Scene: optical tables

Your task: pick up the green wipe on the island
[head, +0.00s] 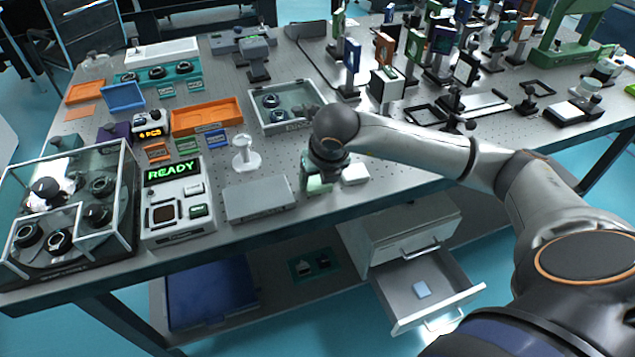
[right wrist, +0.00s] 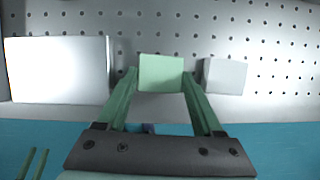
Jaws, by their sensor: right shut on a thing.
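The green wipe (right wrist: 161,73) is a small pale green block, held between the two green fingers of my right gripper (right wrist: 160,85) in the right wrist view. In the head view the wipe (head: 318,184) shows partly below my right gripper (head: 314,180), near the front edge of the optical table (head: 360,202). The gripper is shut on it. I cannot tell whether the wipe touches the tabletop.
A white block (head: 355,174) lies just right of the wipe. A grey flat box (head: 258,198) lies to the left. A white stand (head: 243,152) and glass-lidded case (head: 285,103) are behind.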

